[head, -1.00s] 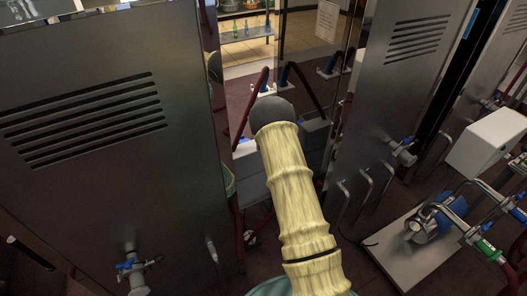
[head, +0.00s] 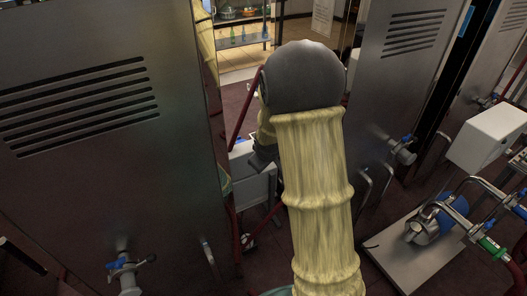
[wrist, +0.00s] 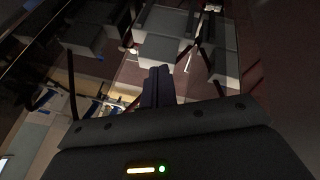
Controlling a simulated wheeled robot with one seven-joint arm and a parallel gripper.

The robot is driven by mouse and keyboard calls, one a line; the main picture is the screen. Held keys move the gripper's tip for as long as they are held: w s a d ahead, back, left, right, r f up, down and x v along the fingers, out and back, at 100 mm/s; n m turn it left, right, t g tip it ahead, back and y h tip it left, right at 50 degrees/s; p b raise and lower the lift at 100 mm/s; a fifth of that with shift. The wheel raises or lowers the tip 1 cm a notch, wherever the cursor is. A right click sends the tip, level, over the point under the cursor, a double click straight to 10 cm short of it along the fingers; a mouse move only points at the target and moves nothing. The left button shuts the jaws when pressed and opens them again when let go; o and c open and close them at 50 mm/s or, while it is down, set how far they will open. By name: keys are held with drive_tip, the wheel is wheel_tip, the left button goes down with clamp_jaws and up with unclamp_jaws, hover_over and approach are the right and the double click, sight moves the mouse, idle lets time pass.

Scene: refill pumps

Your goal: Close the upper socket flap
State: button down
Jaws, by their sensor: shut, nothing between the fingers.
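I cannot make out the upper socket flap in either view. My gripper (wrist: 157,80) shows in the wrist view as two dark fingers pressed together, with nothing between them. In the head view my arm rises from the bottom and its dark rounded joint covers much of the gap between two tall steel cabinets. The gripper is mostly hidden behind it there. Pale grey boxes (head: 254,186) stand in that gap, left of my arm. Grey boxes (wrist: 160,45) also show beyond the fingers in the wrist view, apart from them as far as I can tell.
Steel cabinets with vents stand close on the left (head: 90,190) and right (head: 385,100) of my arm. Taps stick out from their lower fronts. A blue pump (head: 428,222) on a plate and a white box (head: 487,138) are at the right. Dark floor shows between them.

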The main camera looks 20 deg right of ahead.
drive_tip(key=s+a+m+g+b, duration=0.1)
drive_tip(key=s+a+m, duration=0.1)
drive_tip(key=s, duration=0.8)
drive_tip(key=s+a+m+g+y+b, duration=0.1)
drive_tip(key=s+a+m+g+b, duration=0.1)
drive_tip(key=s, duration=0.9)
drive_tip(key=a+m, duration=0.1)
drive_tip(key=a, duration=0.1)
drive_tip(key=shift+s+a+r, duration=0.15)
drive_tip(key=shift+a+r, duration=0.15)
drive_tip(key=shift+a, duration=0.05)
